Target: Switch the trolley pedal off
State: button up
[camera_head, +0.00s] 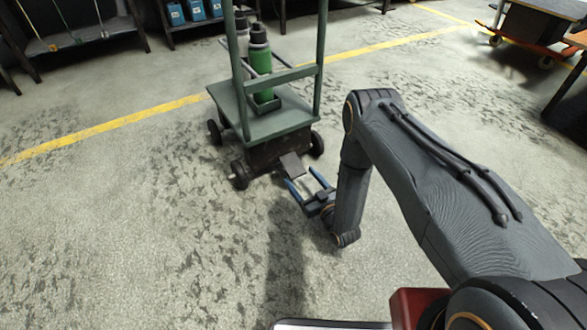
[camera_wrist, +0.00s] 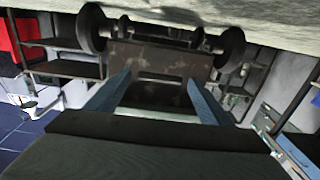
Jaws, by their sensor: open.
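The trolley (camera_head: 262,118) is a green-grey wheeled frame in the upper middle of the head view. Its pedal (camera_head: 292,164) is a small dark grey plate that sticks out low at the front, near the floor. My gripper (camera_head: 300,177) is open and low, with its two blue fingers pointing at the pedal. The fingertips are close to the pedal; I cannot tell whether they touch it. In the wrist view, my gripper (camera_wrist: 158,79) shows nothing clamped, and the trolley's wheels and a worn brown plate lie beyond the fingers. Whether the pedal is up or down is unclear.
A green gas cylinder (camera_head: 259,68) stands on the trolley, with a grey one behind it. A yellow floor line (camera_head: 130,123) runs behind. Shelves with blue boxes (camera_head: 196,10) stand at the back, an orange cart (camera_head: 536,48) at the right. Floor left of the trolley is clear.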

aim_at(294, 169)
jog(key=b+x, duration=0.3)
jog(key=x, duration=0.4)
jog(key=shift+s+r, duration=0.1)
jog(key=c, duration=1.5)
